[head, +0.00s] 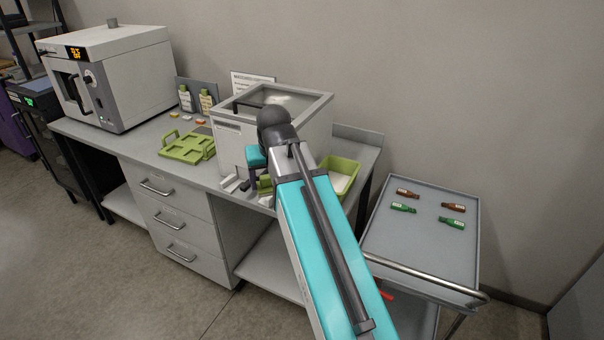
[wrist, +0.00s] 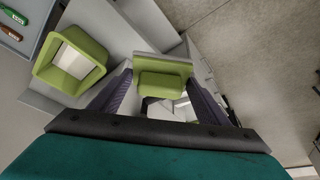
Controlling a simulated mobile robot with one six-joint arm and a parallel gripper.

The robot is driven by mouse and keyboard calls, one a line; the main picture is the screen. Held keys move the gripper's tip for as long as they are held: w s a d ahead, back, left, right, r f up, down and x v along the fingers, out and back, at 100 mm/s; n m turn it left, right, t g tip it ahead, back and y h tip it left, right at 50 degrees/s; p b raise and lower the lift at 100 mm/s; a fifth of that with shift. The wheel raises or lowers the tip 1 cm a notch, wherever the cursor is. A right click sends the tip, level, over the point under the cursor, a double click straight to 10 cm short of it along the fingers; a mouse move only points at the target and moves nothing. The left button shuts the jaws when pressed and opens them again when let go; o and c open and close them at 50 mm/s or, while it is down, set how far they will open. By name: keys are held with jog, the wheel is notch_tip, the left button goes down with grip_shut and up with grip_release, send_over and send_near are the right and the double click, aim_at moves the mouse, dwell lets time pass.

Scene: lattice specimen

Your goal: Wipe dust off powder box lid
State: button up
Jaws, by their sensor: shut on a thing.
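The powder box (head: 234,145) is a pale box on the bench with a grey-framed, see-through lid (head: 318,103). A whitish dusty patch shows on the lid's panel. My gripper (wrist: 160,88) is shut on a green block-like tool (wrist: 163,68), which sits between its dark fingers in the wrist view. In the head view my arm covers part of the box's front, and my gripper is low in front of the box, below lid height. The tool's underside is hidden.
A green bin (head: 353,172) with something white inside stands right of the box; it also shows in the wrist view (wrist: 97,50). A green tray (head: 188,147), bottles (head: 206,99) and an oven (head: 110,75) are to the left. A cart (head: 420,245) with several small bottles stands right.

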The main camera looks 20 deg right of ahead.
jog(key=s+a+n, duration=0.1)
jog(key=s+a, duration=0.1)
jog(key=a, duration=0.5)
jog(key=shift+a+r+n+y, duration=0.25)
jog(key=shift+r+n+y, duration=0.05)
jog(key=shift+r, duration=0.05)
jog(key=shift+s, duration=0.1)
